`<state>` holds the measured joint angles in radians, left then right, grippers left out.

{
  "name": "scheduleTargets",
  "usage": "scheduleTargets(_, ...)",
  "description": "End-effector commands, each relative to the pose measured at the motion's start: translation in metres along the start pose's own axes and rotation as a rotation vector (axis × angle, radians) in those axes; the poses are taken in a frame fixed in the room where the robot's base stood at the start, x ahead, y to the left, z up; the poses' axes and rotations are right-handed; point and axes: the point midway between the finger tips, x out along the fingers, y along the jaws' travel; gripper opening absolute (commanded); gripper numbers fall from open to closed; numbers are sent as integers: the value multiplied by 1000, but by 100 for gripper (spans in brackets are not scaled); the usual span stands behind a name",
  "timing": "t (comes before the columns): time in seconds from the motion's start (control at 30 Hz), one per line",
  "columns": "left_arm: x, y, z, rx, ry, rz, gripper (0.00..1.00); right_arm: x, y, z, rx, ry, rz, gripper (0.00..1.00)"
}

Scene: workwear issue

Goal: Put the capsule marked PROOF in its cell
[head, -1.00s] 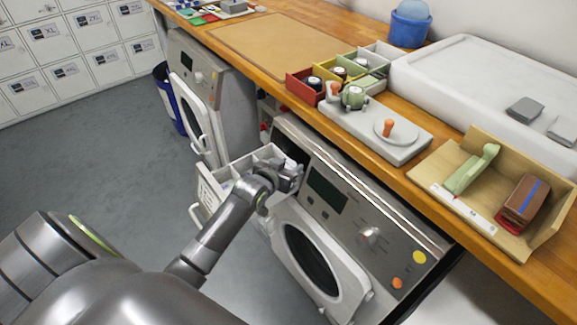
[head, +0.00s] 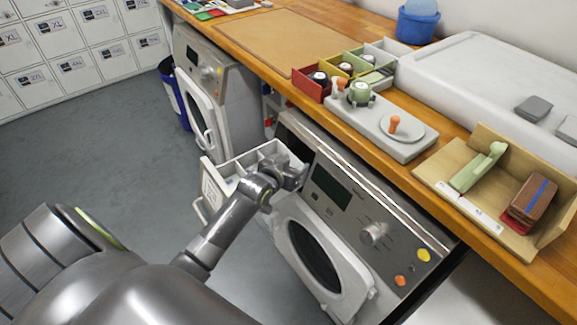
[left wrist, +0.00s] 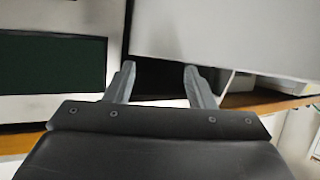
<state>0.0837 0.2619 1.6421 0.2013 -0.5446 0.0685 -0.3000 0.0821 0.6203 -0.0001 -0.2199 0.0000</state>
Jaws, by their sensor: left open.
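Small dark capsules with pale tops sit in the red bin (head: 309,86) and the yellow bin (head: 337,67) on the wooden counter. Their markings are too small to read, so I cannot tell which is PROOF. A white drawer (head: 213,187) with divided cells stands pulled out of the nearer washing machine (head: 345,227). My left gripper (head: 297,174) is low over the drawer's right end, close to the machine's front, partly hidden by its own wrist. In the left wrist view its fingers (left wrist: 160,82) are apart with nothing between them. My right gripper is not in view.
A grey plate with a green-handled device (head: 359,94) and an orange knob (head: 394,124) stands on the counter. A cardboard tray (head: 447,195) holds a green handset and a brown block. A white slab (head: 470,75) lies behind. The floor at left is clear.

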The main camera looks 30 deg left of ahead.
Motion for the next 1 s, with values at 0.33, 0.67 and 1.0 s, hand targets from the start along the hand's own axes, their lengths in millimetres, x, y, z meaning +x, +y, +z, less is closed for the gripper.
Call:
scheduleTargets(0.33, -41, 0, -10, 2, 1, -1, 49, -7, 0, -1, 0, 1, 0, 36)
scheduleTargets(0.67, -99, 0, -10, 1, -1, 0, 49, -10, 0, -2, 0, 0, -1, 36)
scheduleTargets(1.0, -124, 0, -10, 0, 0, 0, 49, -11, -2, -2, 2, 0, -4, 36)
